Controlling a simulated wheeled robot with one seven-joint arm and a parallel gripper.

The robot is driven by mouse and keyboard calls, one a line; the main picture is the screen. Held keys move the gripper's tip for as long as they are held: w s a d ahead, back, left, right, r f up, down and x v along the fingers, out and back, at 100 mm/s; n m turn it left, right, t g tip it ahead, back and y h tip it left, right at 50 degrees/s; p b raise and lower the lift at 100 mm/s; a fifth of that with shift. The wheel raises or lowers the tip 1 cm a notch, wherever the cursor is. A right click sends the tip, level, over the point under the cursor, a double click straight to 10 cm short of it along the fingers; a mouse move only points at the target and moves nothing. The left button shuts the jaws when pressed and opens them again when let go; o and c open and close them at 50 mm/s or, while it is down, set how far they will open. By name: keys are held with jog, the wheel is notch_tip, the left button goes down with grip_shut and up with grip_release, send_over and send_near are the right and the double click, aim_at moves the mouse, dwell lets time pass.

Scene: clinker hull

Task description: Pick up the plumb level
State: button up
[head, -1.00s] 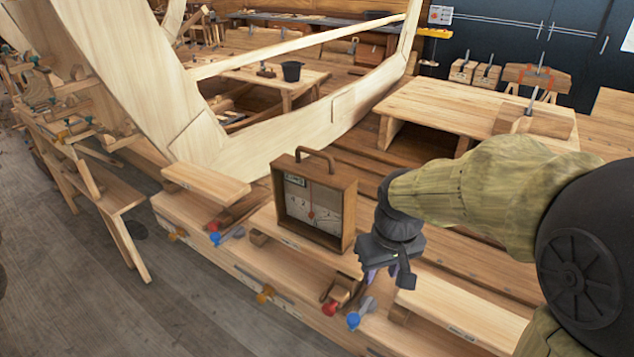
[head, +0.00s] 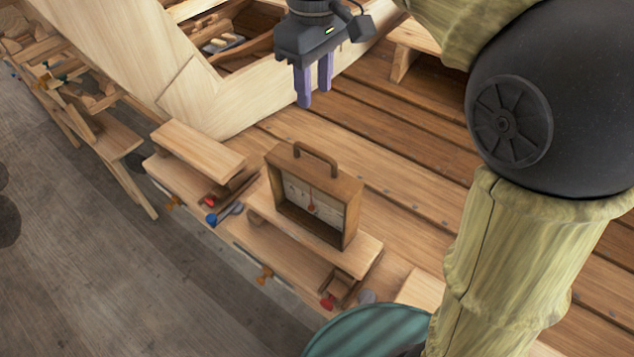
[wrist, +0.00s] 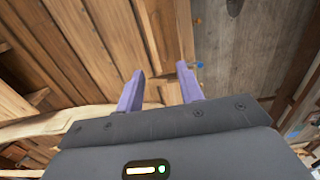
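The plumb level (head: 312,196) is a brown wooden box frame with a curved handle on top and a pale dial with a red needle. It stands upright on a raised plank in the head view. My gripper (head: 315,98) is above and behind it, fingers pointing down, clear of the level. Its two purple fingers are apart with nothing between them. In the wrist view the open fingers (wrist: 160,98) frame bare planks and a small brown shape that may be the level; I cannot tell.
The level's plank (head: 262,205) sits on a long wooden bench beside another raised board (head: 198,149). Clamps with blue and red knobs (head: 211,218) lie along the front edge. A large pale curved timber (head: 235,112) rises behind. The grey floor (head: 90,270) is open at left.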

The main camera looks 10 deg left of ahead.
jog(key=shift+s+r, duration=0.15)
jog(key=p, duration=0.3)
send_over(317, 166)
jog(key=f, duration=1.2)
jog(key=shift+a+f, duration=0.15)
jog(key=shift+a, duration=0.1)
jog(key=shift+f, duration=0.1)
notch_tip(317, 166, down, 4)
jog(key=shift+d+r+p, duration=0.1)
jog(key=shift+d+p, duration=0.05)
jog(key=shift+p, duration=1.05)
jog(key=shift+f, duration=0.55)
jog(key=shift+c, duration=0.5)
